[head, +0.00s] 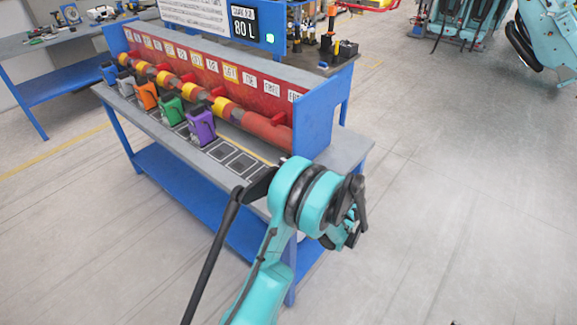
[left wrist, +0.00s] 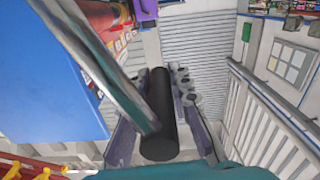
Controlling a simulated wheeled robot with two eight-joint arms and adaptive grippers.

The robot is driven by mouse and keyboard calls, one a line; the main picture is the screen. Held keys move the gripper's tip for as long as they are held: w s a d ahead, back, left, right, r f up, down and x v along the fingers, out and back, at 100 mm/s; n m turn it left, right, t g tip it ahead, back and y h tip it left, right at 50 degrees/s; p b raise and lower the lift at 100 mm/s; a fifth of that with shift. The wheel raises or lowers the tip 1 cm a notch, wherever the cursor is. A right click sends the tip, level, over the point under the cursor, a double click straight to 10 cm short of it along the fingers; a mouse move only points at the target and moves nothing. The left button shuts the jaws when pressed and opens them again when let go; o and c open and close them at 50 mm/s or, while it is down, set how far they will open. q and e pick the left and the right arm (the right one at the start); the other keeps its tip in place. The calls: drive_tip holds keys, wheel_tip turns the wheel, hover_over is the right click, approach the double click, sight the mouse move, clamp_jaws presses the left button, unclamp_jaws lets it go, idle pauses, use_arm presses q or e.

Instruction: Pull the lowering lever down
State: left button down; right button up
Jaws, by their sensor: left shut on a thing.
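The lowering lever shows in the left wrist view as a thick black cylindrical handle (left wrist: 160,112), with a grey-green rod meeting it from the upper left. My left gripper (left wrist: 160,88) is shut on this handle, with a finger on each side of it. In the head view my left gripper (head: 347,232) is beyond the right front corner of the workbench, partly hidden by my turquoise wrist. Most of the lever is hidden there, and its exact angle is hard to tell. My right gripper is not in view.
The blue-framed bench (head: 352,150) carries a red labelled panel (head: 215,75), a red and yellow pipe and several coloured clamps, including a purple one (head: 201,127). A sign reading 80 L (head: 243,22) stands behind. Turquoise machinery (head: 545,35) is at top right. Floor on the right is clear.

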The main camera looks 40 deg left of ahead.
use_arm(q)
drive_tip(key=shift+s+f, duration=0.25)
drive_tip(key=shift+s, duration=0.3)
drive_tip(key=c, duration=1.4)
unclamp_jaws()
drive_tip(key=shift+o, duration=0.2)
drive_tip(key=d, duration=1.2)
drive_tip(key=shift+s, duration=0.45)
